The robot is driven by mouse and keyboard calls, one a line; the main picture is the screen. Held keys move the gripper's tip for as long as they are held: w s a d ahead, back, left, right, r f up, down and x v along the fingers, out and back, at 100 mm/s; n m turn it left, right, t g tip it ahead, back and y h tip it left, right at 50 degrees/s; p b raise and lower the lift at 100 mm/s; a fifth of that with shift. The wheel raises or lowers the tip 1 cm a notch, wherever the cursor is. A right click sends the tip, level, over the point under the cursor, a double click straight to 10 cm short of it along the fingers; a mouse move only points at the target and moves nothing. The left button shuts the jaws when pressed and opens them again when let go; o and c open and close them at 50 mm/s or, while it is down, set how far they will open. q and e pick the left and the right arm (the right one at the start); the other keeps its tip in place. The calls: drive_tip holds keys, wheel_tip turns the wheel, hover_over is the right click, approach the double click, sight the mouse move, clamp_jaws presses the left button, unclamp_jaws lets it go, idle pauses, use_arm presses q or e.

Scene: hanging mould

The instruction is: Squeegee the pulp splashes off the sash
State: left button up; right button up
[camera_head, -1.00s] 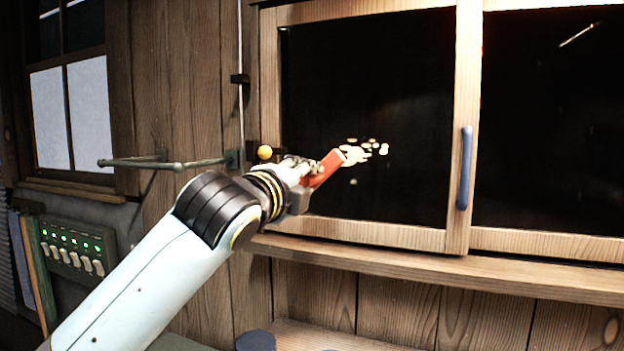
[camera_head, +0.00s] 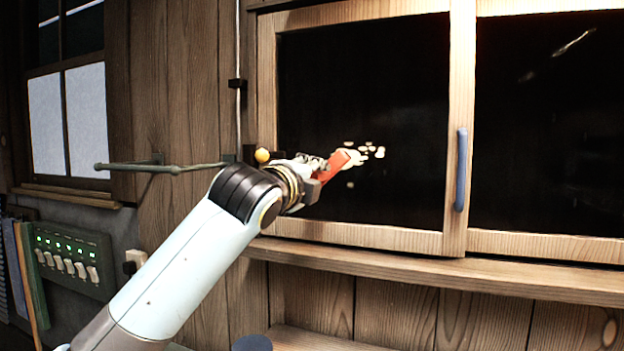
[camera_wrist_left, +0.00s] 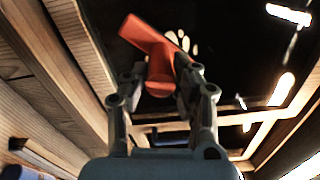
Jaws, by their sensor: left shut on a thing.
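The sash (camera_head: 350,235) has a pale wooden frame around dark glass, with a blue upright handle (camera_head: 461,170) on its right stile. Cream pulp splashes (camera_head: 372,151) sit in a cluster on the left pane, with one small spot lower down. My left gripper (camera_head: 318,172) is shut on an orange-red squeegee (camera_head: 337,163) in front of the pane's left part. The squeegee's head is beside the splashes and covers some of them; I cannot tell if it touches the glass. The wrist view shows the squeegee (camera_wrist_left: 158,62) between the fingers (camera_wrist_left: 160,90). My right gripper is not in view.
A wooden sill (camera_head: 420,272) runs below the sash. A green-grey rail (camera_head: 165,167) sticks out from the wall at left. A yellow ball (camera_head: 262,155) sits near the frame's left edge. A switch panel (camera_head: 72,262) with green lights is at lower left.

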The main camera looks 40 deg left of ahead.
use_arm(q)
drive_tip(key=shift+w+a, duration=0.1)
drive_tip(key=shift+w, duration=0.45)
drive_tip(key=shift+w+a, duration=0.1)
drive_tip(key=shift+w, duration=0.25)
idle(0.3)
